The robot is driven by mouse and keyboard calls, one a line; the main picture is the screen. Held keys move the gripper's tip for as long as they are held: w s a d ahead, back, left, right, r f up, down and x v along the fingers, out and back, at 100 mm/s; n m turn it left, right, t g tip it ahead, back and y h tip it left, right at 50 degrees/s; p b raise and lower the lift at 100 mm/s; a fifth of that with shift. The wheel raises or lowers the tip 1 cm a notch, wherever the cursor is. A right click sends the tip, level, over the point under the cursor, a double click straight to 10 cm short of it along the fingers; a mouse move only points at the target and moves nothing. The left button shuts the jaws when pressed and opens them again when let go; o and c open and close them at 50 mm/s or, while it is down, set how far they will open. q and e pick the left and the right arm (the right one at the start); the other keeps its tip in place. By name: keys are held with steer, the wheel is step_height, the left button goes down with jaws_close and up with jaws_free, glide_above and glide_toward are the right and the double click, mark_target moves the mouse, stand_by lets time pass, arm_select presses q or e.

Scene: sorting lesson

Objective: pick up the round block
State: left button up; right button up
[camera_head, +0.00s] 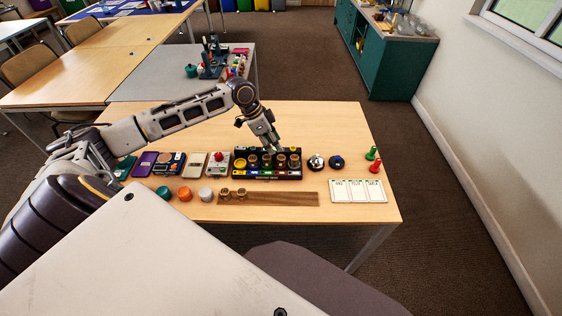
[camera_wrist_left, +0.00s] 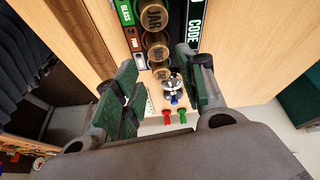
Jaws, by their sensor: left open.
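No single thing is clearly the round block. Small round pieces stand in a row at the front left of the table: a green one (camera_head: 162,193), an orange one (camera_head: 185,194) and a white one (camera_head: 206,195). My left gripper (camera_head: 273,146) is open above the black rack (camera_head: 267,178), away to the right of these pieces. In the left wrist view the open fingers (camera_wrist_left: 155,62) point towards the rack (camera_wrist_left: 190,14), with round jar lids (camera_wrist_left: 154,40) marked JAR between them. I see nothing held. My right gripper is out of view.
A silver bell-like thing (camera_head: 316,161), a blue-topped black one (camera_head: 337,162), green and red pegs (camera_head: 373,161) and a white card (camera_head: 358,190) are to the right. The table's back is clear.

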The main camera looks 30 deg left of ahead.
mark_target(281, 157)
arm_select(q)
steer(key=shift+x, duration=1.15)
steer(key=shift+f, duration=0.3)
steer(key=x, duration=0.3)
steer(key=shift+s+f, duration=0.15)
steer(key=shift+f, duration=0.05)
steer(key=shift+d+f, duration=0.15)
steer(key=shift+f, duration=0.5)
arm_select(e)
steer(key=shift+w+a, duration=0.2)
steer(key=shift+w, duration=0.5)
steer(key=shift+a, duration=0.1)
